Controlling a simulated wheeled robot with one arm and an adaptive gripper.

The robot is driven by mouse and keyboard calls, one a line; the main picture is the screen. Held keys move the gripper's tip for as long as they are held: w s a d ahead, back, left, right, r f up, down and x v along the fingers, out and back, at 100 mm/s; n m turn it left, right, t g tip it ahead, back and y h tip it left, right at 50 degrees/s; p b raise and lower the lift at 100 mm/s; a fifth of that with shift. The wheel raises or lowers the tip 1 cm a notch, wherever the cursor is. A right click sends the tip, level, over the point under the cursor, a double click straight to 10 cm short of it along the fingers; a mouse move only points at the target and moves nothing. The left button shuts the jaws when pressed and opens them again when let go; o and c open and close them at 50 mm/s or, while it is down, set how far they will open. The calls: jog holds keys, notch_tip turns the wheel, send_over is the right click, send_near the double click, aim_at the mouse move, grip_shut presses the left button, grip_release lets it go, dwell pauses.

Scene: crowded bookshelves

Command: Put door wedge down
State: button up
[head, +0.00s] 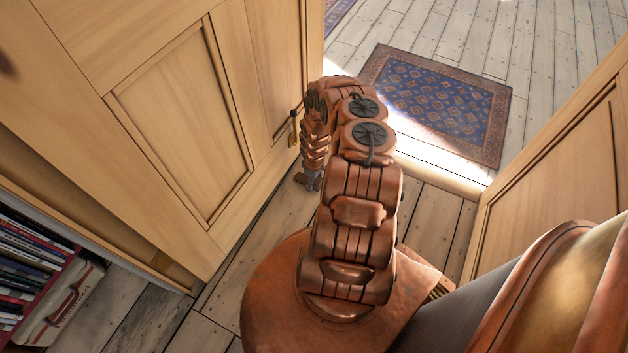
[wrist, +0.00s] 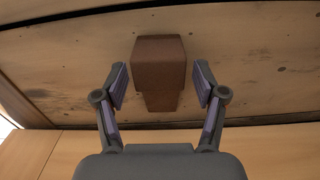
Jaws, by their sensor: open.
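The door wedge (wrist: 159,64) is a brown block with a narrower part toward my gripper. In the wrist view it appears to rest on the plank floor, between my fingers. My gripper (wrist: 160,84) is open, with a visible gap on each side of the wedge. In the head view my gripper (head: 313,181) is low by the foot of the wooden door, mostly hidden by my arm. A small brown piece of the wedge (head: 300,178) shows just left of it.
The panelled wooden door (head: 180,120) stands close on the left, with a dark handle (head: 295,115). Another wooden panel (head: 545,180) is on the right. A blue patterned rug (head: 440,100) lies beyond the doorway. A bookshelf (head: 35,265) fills the lower left. Plank floor is open beyond the doorway.

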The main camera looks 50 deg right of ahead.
notch_tip(320, 180, up, 43)
jog(key=a+m+g+h+p, duration=0.2)
jog(key=m+g+p, duration=0.1)
jog(key=p, duration=0.3)
jog(key=s+a+r, duration=0.5)
jog(key=a+r, duration=0.7)
jog(key=r, duration=0.2)
jog(key=s+a+r+y, duration=0.1)
jog(key=s+a+r, duration=0.4)
jog(key=s+a, duration=0.4)
jog(key=s+a+r+y, duration=0.1)
jog(key=s+a+r, duration=0.4)
jog(key=s+a, duration=0.4)
jog(key=shift+s+a+r, duration=0.2)
jog(key=shift+s+a, duration=0.15)
jog(key=shift+s, duration=0.1)
